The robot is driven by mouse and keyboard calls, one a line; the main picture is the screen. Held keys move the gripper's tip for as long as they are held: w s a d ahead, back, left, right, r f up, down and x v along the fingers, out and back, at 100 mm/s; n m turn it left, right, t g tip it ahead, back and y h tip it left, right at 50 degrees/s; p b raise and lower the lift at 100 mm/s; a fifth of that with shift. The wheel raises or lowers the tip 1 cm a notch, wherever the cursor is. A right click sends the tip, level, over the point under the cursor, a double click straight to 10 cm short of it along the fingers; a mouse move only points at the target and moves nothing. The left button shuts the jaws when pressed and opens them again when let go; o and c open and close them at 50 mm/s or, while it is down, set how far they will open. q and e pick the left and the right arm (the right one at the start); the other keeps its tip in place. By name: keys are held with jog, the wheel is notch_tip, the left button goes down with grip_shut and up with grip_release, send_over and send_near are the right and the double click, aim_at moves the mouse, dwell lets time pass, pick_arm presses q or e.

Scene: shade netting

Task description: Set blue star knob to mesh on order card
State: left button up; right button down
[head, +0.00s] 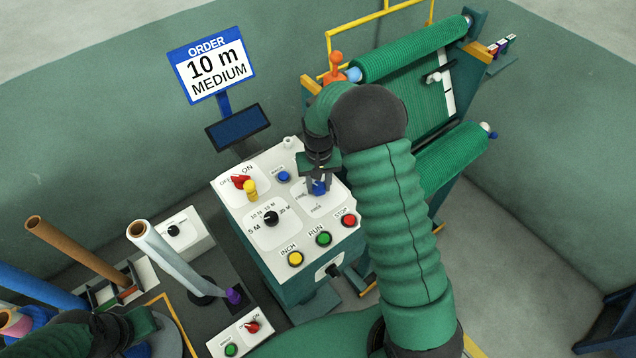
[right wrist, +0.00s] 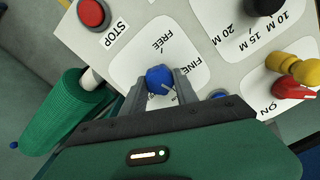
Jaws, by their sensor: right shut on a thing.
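The order card (head: 213,68) reads "10 m MEDIUM". The blue star knob (head: 319,188) sits on the white control panel (head: 266,238), towards its right edge. My right gripper (head: 318,184) reaches down over the knob with its fingers on either side. In the right wrist view, the fingers (right wrist: 162,88) are shut on the blue star knob (right wrist: 158,75). Labels FREE and FINE show beside it; other labels are hidden by the gripper. A small pale mark shows on the knob, but its setting is unclear. My left gripper (head: 142,328) is partly in view at lower left; its jaws are unclear.
The panel also carries a red switch (head: 241,181), a yellow knob (head: 251,190), a black length knob (head: 270,218), a small blue button (head: 283,176), and INCH, RUN and red STOP (head: 349,220) buttons. Green netting rolls (head: 415,50) stand behind right. Tubes (head: 170,255) stand left.

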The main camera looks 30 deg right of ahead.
aim_at(318, 185)
jog(key=shift+r+m, duration=0.1)
jog(key=shift+m, duration=1.5)
jog(key=shift+w, duration=0.1)
jog(key=c, duration=0.9)
grip_release()
jog(key=shift+c, duration=0.2)
notch_tip(318, 185, up, 17)
jog(key=b, duration=0.2)
